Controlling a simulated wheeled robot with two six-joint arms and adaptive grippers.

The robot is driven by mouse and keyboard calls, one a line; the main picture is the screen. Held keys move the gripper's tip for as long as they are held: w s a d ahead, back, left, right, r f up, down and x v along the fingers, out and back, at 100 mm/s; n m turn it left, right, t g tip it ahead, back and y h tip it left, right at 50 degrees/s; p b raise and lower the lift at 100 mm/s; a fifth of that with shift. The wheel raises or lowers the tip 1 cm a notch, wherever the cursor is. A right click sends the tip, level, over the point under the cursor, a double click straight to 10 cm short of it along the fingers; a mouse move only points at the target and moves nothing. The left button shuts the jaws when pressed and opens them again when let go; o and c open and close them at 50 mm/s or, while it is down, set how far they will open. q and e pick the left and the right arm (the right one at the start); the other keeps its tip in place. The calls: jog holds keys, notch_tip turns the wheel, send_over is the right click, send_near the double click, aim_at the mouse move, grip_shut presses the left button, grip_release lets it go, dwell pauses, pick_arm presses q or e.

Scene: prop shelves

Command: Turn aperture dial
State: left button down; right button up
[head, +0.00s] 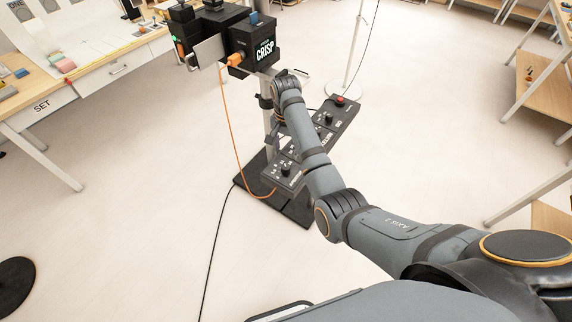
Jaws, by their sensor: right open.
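A dark control panel (352,110) is mounted low on a stand in the middle of the head view. It has a black dial (285,169) with white marks at its near end, another dial (328,118) farther up, and a red button (340,100) at the far end. The small labels are hard to read, so I cannot tell which dial is the aperture one. My right arm reaches across the panel and hides its middle part. My right gripper (273,139) is open beside the panel's left edge, partly hidden by my arm. My left gripper is out of view.
A black camera box marked CRISP (262,52) sits atop the stand, with an orange cable (226,120) hanging down. The stand has a black floor base (246,192). A workbench (110,65) is at left, shelves (540,85) at right. Floor between is mostly clear.

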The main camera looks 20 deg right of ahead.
aim_at(286, 166)
notch_tip(286, 166, down, 9)
jog(key=shift+f+p, duration=0.15)
jog(key=shift+p, duration=0.35)
jog(key=shift+c, duration=0.3)
grip_shut()
jog(key=shift+n+p, duration=1.1)
jog(key=shift+n, duration=0.4)
jog(key=shift+n+p, duration=0.55)
jog(key=shift+n, duration=0.55)
jog(key=shift+n+p, duration=0.4)
jog(key=shift+n, duration=0.8)
